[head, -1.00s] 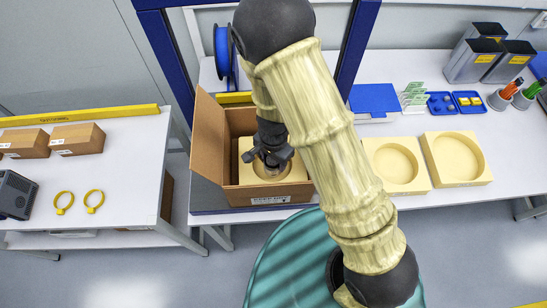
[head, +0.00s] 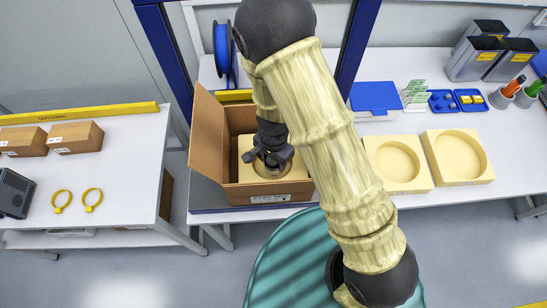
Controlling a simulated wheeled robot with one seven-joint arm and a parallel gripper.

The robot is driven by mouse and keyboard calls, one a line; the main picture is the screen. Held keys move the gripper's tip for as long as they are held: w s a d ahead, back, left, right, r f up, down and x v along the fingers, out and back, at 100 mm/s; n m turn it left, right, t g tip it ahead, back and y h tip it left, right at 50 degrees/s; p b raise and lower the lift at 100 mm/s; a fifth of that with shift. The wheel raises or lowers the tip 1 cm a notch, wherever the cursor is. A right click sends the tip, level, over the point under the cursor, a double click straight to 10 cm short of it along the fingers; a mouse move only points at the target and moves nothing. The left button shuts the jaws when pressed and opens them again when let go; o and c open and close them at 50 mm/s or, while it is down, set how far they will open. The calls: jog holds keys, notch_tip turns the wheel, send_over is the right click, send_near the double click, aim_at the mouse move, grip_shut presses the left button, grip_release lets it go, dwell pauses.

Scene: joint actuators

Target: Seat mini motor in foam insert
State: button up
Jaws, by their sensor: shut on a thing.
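An open cardboard box (head: 208,150) stands on the bench at centre, its left flap raised. Inside it lies a cream foam insert (head: 297,176) with a round recess. My gripper (head: 271,166) points down over the recess, with its fingertips at or inside it. It is shut on the mini motor, of which only a small dark part shows between the fingers. My wrist and arm hide most of the motor and the upper right of the insert. I cannot tell whether the motor touches the recess floor.
Two spare foam inserts with round recesses (head: 424,186) (head: 489,175) lie right of my arm. Blue trays (head: 470,101) and dark bins (head: 480,58) stand behind them. A blue frame post (head: 355,50) rises behind the box. The left table holds brown cartons (head: 76,138) and yellow rings (head: 92,199).

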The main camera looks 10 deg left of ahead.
jog(key=shift+f, duration=0.25)
jog(key=shift+f+b, duration=0.3)
jog(key=shift+b, duration=0.1)
jog(key=shift+f+b, duration=0.85)
jog(key=shift+f, duration=0.25)
jog(key=o, duration=1)
jog(key=shift+o, duration=0.2)
jog(key=shift+r, duration=0.1)
notch_tip(320, 180, up, 17)
jog(key=p, duration=0.2)
jog(key=shift+r+p, duration=0.15)
jog(key=shift+p, duration=0.15)
